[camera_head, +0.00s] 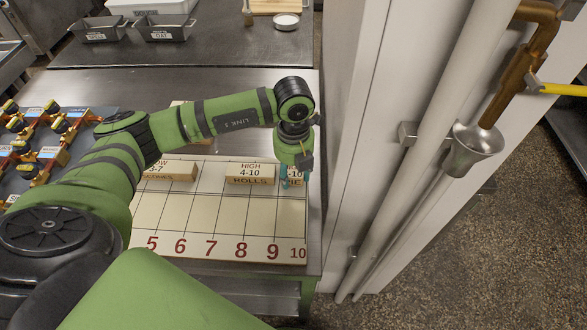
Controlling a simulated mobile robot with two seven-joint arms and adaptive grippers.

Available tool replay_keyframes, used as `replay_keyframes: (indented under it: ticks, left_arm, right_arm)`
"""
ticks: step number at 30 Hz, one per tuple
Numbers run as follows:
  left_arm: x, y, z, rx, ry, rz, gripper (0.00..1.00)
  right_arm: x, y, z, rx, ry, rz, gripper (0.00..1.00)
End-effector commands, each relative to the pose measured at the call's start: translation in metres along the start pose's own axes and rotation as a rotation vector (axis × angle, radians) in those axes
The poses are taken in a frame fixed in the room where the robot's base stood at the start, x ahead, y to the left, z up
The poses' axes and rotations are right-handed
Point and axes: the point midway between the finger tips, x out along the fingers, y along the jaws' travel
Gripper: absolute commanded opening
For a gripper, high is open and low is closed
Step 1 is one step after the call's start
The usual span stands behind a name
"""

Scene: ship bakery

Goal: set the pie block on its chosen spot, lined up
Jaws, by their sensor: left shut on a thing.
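The pie block (297,181) is a small wooden block at the right end of a row of blocks; part of its lettering shows, ending in "IE". My left gripper (289,178) points down over it and is shut on it, hiding its left part. The block is over the upper right part of the number board (203,215), above the column marked 10. I cannot tell whether it touches the board. My right gripper is not in view.
The rolls block (251,181), marked "HIGH 4-10", sits just left of the pie block. A scones block (173,172) is further left. A white wall panel (347,120) and pipes (420,150) stand close on the right. Dark tins (165,28) are at the back.

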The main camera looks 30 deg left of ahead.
Motion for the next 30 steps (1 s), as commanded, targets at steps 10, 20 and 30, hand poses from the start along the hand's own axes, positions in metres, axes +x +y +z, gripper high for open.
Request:
replay_keyframes:
  ticks: [10, 20, 30]
  left_arm:
    - [0.003, 0.0, 0.0, 0.0, 0.0, 0.0, 0.69]
    - [-0.004, 0.0, 0.001, -0.001, -0.002, -0.001, 0.69]
    - [-0.071, -0.001, 0.002, 0.0, -0.007, -0.003, 0.69]
  right_arm:
    - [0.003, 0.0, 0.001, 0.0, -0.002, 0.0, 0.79]
    - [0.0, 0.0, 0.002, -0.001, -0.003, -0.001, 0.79]
    - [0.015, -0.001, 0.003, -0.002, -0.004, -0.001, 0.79]
